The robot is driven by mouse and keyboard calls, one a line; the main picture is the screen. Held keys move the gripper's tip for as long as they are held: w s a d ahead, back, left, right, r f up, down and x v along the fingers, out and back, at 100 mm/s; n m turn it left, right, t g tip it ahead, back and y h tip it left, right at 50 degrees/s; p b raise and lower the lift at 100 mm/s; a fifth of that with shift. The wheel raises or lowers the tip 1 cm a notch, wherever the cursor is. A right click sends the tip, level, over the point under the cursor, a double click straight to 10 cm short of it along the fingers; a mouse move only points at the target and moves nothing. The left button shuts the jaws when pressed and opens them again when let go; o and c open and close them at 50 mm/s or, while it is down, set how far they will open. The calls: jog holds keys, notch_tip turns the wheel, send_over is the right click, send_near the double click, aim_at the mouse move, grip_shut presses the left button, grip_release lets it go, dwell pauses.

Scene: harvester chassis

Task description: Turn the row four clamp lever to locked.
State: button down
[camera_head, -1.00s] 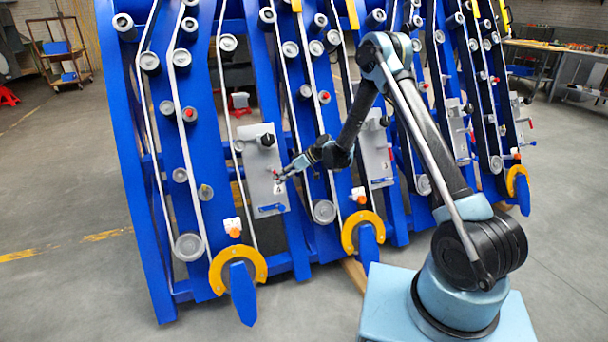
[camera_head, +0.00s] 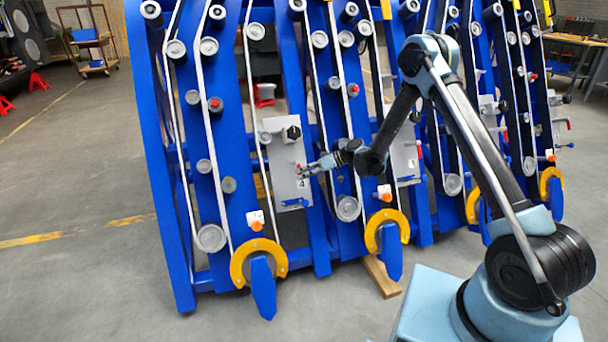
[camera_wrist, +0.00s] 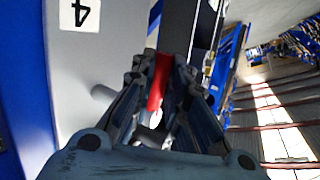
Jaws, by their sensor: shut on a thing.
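The grey row four panel (camera_head: 283,160) carries a white label with a 4 (camera_head: 303,183), which appears upside down in the wrist view (camera_wrist: 80,14). A small red clamp lever (camera_wrist: 155,85) stands out from this panel. My gripper (camera_wrist: 156,88) is shut on the red lever, with a finger on each side of it. In the head view my gripper (camera_head: 305,171) reaches the panel from the right, just above the label. The fingers hide part of the lever, and its exact angle is hard to tell.
The same panel has a black knob (camera_head: 293,132) above and a blue handle (camera_head: 294,203) below. A yellow hooked guard (camera_head: 241,262) is lower left. Blue row frames with rollers and belts stand close on both sides. Open floor (camera_head: 80,270) lies to the left.

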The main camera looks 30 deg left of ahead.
jog(key=c, duration=1.6)
grip_release()
jog(key=shift+d, duration=0.1)
jog(key=shift+o, duration=0.2)
jog(key=v, duration=1.2)
jog(key=shift+w, duration=0.1)
